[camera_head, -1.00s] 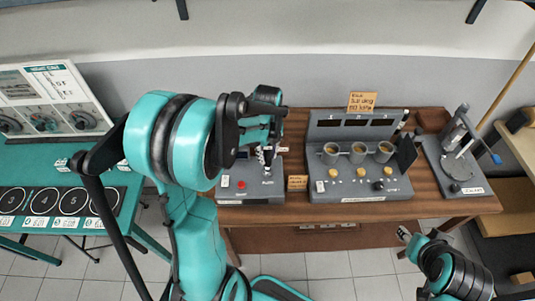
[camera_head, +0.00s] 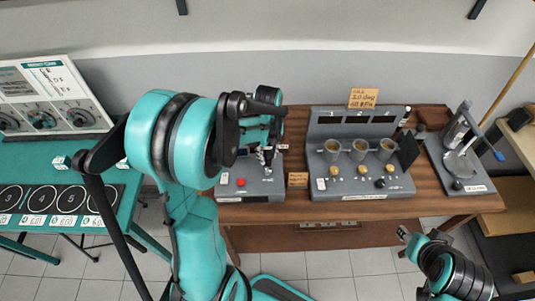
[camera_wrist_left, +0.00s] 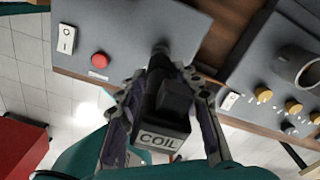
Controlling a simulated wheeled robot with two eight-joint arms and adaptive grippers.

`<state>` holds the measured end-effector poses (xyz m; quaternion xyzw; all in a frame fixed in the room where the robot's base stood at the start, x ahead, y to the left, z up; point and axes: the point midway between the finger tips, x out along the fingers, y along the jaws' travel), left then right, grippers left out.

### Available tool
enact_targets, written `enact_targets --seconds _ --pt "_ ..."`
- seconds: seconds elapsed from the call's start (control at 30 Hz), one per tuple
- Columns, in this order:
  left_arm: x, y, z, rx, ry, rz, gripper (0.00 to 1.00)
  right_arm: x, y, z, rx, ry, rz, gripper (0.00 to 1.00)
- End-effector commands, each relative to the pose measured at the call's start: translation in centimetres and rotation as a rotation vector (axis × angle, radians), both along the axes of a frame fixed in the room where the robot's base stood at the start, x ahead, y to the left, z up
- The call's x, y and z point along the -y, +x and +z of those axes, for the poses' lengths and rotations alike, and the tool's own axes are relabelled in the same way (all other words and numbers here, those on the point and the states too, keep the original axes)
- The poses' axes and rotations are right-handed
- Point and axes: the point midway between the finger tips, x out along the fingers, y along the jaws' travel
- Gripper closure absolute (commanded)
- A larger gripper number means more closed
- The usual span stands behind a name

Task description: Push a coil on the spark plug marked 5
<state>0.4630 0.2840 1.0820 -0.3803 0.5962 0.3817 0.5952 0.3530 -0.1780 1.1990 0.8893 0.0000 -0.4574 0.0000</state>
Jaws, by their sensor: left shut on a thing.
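A dark block-shaped coil (camera_wrist_left: 165,125), with a pale label reading COIL, sits between the fingers of my left gripper (camera_wrist_left: 165,92) in the left wrist view. The gripper is shut on it. In the head view, my left gripper (camera_head: 266,158) is over the grey box with a red button (camera_head: 248,185) on the wooden table. A dark rod or stem shows beyond the coil in the wrist view, against the box top. I cannot make out a spark plug marked 5. My right gripper (camera_head: 404,234) is only partly in view at the lower right; its jaws are unclear.
A grey stand (camera_head: 455,165) is farther right. The teal table at left holds a black mat with numbered circles, one marked 5 (camera_head: 69,200).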

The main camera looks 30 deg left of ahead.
Motion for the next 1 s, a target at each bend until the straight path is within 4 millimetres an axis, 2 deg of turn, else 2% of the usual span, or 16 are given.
enact_targets --seconds 0.37,0.4,0.47,1.0 --pt "0.0 0.0 -0.22 0.0 0.0 0.0 0.99 0.0 0.0 -0.19 0.0 0.0 0.0 0.6" --pt "0.0 0.0 -0.22 0.0 0.0 0.0 0.58 0.0 0.0 -0.19 0.0 0.0 0.0 0.6" --pt "0.0 0.0 -0.22 0.0 0.0 0.0 0.42 0.0 0.0 -0.19 0.0 0.0 0.0 0.6" --pt "0.0 0.0 -0.13 0.0 0.0 0.0 0.41 0.0 0.0 -0.12 0.0 0.0 0.0 0.6"
